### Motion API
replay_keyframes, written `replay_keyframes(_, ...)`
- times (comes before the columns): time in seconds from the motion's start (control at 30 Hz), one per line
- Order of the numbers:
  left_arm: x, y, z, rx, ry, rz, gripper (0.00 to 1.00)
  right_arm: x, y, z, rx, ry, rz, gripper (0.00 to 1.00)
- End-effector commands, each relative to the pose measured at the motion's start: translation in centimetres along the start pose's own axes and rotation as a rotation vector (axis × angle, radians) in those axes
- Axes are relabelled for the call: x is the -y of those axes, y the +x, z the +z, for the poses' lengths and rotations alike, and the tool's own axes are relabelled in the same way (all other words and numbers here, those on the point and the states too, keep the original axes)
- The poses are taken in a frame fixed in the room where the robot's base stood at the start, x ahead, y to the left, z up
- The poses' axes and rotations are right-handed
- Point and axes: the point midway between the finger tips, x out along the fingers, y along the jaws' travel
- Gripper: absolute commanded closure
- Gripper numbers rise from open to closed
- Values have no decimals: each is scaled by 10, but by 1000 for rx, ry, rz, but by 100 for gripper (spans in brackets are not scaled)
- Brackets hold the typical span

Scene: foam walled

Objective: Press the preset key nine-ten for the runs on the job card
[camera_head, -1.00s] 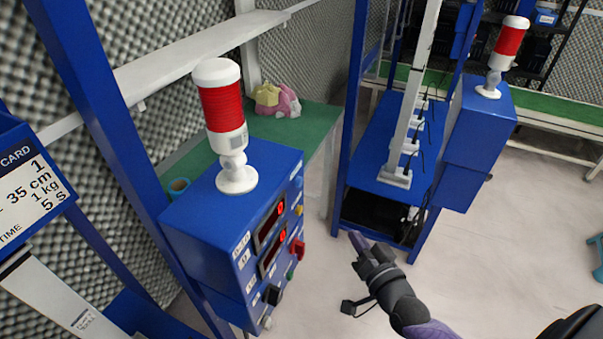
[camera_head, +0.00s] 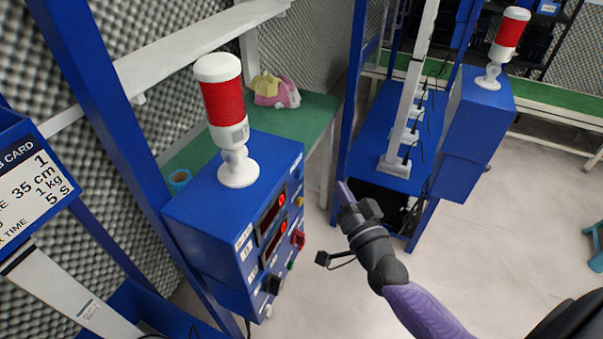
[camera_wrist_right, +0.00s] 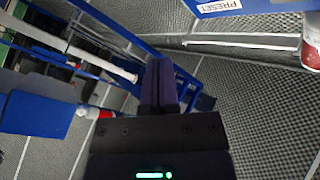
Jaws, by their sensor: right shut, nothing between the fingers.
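The blue control box (camera_head: 212,222) stands at the middle left with a red-and-white signal lamp (camera_head: 226,115) on top. Its front panel, seen at a steep angle, carries two red displays (camera_head: 272,212), a red switch (camera_head: 298,239), a black knob (camera_head: 271,284) and small white labels too small to read. The job card (camera_head: 32,190) at the left edge reads 1, 35 cm, 1 kg, 5 s. My right gripper (camera_head: 343,189) is shut and empty, apart from the panel, to its right. My left gripper is not visible.
A second blue box (camera_head: 470,135) with a red-and-white lamp (camera_head: 507,42) stands at the right. A green-topped table (camera_head: 300,115) holds a yellow and pink cloth (camera_head: 275,90). A blue post (camera_head: 105,120) stands left of the control box. The pale floor (camera_head: 470,250) at right is open.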

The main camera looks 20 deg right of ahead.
Motion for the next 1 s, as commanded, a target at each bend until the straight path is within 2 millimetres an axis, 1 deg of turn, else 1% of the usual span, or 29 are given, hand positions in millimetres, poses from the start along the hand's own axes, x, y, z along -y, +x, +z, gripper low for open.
replay_keyframes(0.2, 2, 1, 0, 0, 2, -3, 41, 16, 22, 16, -1, 3, 0, 100)
replay_keyframes(0.4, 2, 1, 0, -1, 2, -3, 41, 24, 34, 24, 0, 0, 0, 100)
replay_keyframes(1.0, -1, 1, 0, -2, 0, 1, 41, 26, 36, 26, 1, -1, 0, 100)
